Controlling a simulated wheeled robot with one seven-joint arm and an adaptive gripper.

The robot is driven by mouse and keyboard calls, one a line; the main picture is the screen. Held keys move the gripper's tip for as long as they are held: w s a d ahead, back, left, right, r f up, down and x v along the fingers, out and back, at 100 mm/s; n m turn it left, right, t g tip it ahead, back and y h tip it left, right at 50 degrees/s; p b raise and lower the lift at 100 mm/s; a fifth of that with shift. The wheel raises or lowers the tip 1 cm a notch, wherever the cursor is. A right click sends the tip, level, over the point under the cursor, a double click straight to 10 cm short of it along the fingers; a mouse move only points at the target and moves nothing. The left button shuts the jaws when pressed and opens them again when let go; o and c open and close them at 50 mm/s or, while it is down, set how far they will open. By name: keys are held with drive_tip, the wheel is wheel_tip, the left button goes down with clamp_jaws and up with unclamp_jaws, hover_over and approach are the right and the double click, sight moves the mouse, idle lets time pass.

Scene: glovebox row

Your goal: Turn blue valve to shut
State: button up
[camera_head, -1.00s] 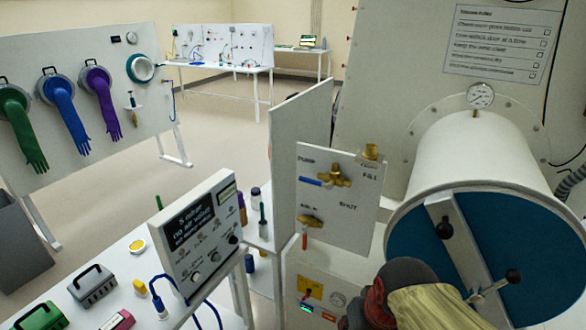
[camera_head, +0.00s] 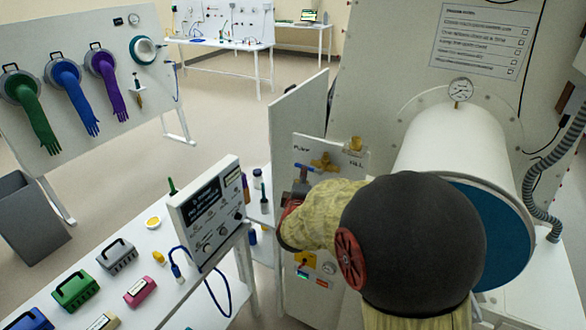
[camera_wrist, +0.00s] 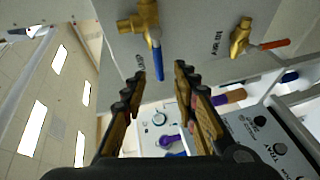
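The blue valve handle (camera_head: 305,168) sticks out sideways to the left of its brass body (camera_head: 323,161) on a white panel. In the wrist view the blue handle (camera_wrist: 158,60) hangs from the brass body (camera_wrist: 143,18), its end close to the gap between my fingertips. My gripper (camera_wrist: 160,74) is open, fingers on both sides of that gap, with nothing held. Whether a finger touches the handle cannot be told. In the head view my gripper (camera_head: 299,187) is just below the handle, partly hidden by my arm.
A second brass valve with an orange handle (camera_wrist: 272,44) is beside it in the wrist view; my arm hides it in the head view. A large white cylinder chamber (camera_head: 455,140) stands right. A control box (camera_head: 208,212) stands on the bench at left. The floor behind is clear.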

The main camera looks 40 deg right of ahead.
drive_tip(key=shift+n, duration=0.3)
drive_tip(key=x, duration=0.8)
drive_tip(key=shift+r+b, duration=0.1)
drive_tip(key=shift+b, duration=0.25)
drive_tip(key=shift+a, duration=0.1)
drive_tip(key=shift+c, duration=0.9)
clamp_jaws()
